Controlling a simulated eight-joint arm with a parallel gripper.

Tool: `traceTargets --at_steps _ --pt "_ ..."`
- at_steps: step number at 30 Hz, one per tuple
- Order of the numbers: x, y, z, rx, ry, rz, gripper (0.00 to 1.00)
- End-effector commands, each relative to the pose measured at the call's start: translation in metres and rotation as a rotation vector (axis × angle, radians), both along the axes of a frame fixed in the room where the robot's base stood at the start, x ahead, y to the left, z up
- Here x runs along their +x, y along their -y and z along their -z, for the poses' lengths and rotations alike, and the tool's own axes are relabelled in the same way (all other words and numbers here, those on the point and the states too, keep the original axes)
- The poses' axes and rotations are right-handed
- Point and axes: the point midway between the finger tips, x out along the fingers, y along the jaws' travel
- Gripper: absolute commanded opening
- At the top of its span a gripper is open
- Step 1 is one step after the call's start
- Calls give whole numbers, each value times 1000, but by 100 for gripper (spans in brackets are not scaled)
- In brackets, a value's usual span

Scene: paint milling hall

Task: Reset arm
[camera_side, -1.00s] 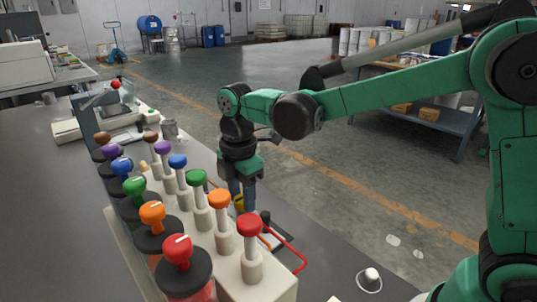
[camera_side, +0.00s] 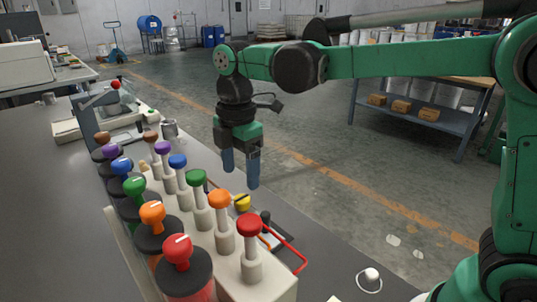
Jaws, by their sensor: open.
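My gripper (camera_side: 240,170) hangs from my green arm, pointing down, right of the rack of coloured knobs. Its two blue fingers are apart with nothing between them. They are in the air above the bench's right edge. Below the fingers, a small yellow thing (camera_side: 242,202) lies on the bench, close to the rack.
A pale rack (camera_side: 262,287) bears several knob-topped pegs, with several dark-lidded containers (camera_side: 187,276) to its left. A red bent bar (camera_side: 292,258) and a black-handled tool (camera_side: 265,217) lie beside it. A metal cup (camera_side: 169,128) stands behind. Free floor lies to the right.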

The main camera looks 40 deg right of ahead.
Motion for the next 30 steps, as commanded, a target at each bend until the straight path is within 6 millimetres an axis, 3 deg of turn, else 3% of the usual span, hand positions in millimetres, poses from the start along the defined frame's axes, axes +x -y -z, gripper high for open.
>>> traceTargets --at_steps 9,13,20,24,30 --pt "-1 1 -1 1 5 12 70" --pt "-8 10 -4 15 52 137 70" --pt "-44 45 -5 130 252 699 70" --pt "-67 63 5 255 367 1061 70" --pt "-88 79 22 424 461 1414 70"
